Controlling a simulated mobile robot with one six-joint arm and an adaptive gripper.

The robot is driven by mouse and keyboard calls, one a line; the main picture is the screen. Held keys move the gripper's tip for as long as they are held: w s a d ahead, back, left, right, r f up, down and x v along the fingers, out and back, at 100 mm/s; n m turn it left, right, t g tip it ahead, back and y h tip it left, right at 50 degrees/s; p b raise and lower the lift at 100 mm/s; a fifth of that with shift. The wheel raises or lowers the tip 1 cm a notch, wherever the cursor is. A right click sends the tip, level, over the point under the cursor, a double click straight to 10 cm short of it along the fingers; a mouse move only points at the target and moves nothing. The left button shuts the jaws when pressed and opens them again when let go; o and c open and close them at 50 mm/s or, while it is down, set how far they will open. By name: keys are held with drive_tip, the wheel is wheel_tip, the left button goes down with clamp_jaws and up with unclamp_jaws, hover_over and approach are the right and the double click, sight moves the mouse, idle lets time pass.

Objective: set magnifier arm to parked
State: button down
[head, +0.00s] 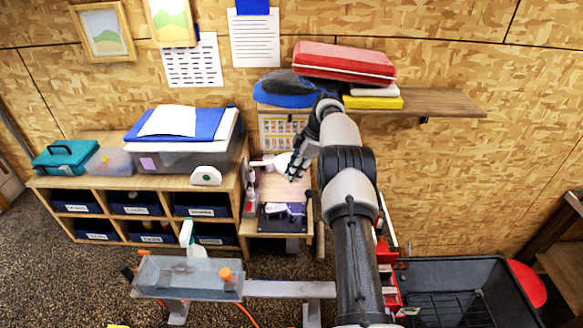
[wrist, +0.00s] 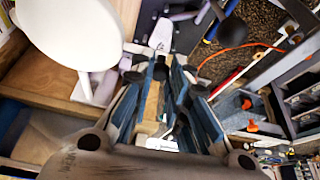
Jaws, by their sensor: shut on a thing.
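The magnifier arm's white round head (wrist: 75,32) fills the upper left of the wrist view, beside my gripper (wrist: 172,85). In the head view the white magnifier (head: 268,163) shows just left of my gripper (head: 297,166), above a small wooden workbench. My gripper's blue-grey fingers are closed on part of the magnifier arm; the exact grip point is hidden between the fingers. The arm's joints and base are mostly hidden behind my gripper and arm.
The small workbench (head: 270,187) carries a dark mat with tools. A shelf (head: 440,103) with a red case (head: 343,63) is above. Left is a cubby unit (head: 150,185) with bins and boxes. A grey bench with a clear tray (head: 188,278) stands in front.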

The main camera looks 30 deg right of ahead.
drive_tip(key=shift+w+d, duration=0.2)
drive_tip(key=shift+d, duration=0.05)
idle(0.4)
drive_tip(key=c, duration=1.7)
unclamp_jaws()
drive_tip(key=shift+w+f, duration=0.1)
drive_tip(key=shift+o, duration=1.1)
